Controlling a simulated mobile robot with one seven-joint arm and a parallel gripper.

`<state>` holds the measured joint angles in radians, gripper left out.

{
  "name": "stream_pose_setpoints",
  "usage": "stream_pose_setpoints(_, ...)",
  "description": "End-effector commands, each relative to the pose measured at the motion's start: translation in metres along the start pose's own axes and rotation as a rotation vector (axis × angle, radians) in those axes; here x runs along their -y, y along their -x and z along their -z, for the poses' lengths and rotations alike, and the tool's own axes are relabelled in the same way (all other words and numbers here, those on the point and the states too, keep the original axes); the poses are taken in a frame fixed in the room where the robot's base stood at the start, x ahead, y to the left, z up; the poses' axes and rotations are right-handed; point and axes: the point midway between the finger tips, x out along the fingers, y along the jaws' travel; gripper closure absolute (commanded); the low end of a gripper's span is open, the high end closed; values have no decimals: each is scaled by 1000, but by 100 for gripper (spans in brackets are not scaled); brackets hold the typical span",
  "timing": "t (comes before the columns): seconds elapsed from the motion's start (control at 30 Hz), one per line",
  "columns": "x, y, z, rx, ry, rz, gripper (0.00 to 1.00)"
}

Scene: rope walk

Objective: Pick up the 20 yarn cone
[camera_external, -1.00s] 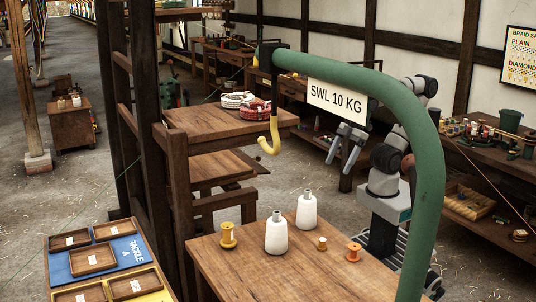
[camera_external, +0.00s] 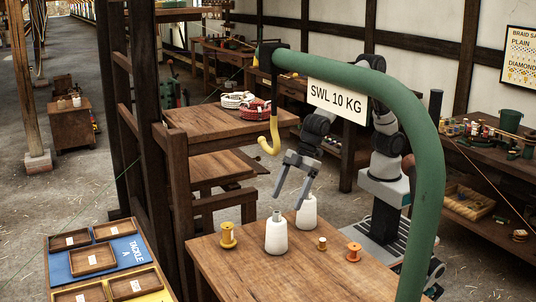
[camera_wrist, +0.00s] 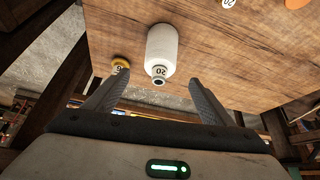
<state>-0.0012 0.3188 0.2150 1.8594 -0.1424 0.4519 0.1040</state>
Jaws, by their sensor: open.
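A white yarn cone with an upright neck and a label reading 20 (camera_wrist: 162,50) shows in the wrist view, just beyond the fingertips and roughly centred between them. In the external view two white cones stand upright on the wooden table, a front one (camera_external: 276,237) and a rear one (camera_external: 307,213). Their labels cannot be read there, so I cannot tell which one carries the 20. My gripper (camera_external: 290,200) points down above the cones, open and empty. A finger covers part of the rear cone's top. The gripper also shows in the wrist view (camera_wrist: 160,79).
A green curved post with a yellow hook (camera_external: 268,146) stands before the arm. Labelled trays (camera_external: 92,259) lie at lower left.

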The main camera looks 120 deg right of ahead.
Motion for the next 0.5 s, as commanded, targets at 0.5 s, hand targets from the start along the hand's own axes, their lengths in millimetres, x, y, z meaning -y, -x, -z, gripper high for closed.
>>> stream_pose_setpoints(0.5, 0, -86, 0, 0, 1, 0, 23)
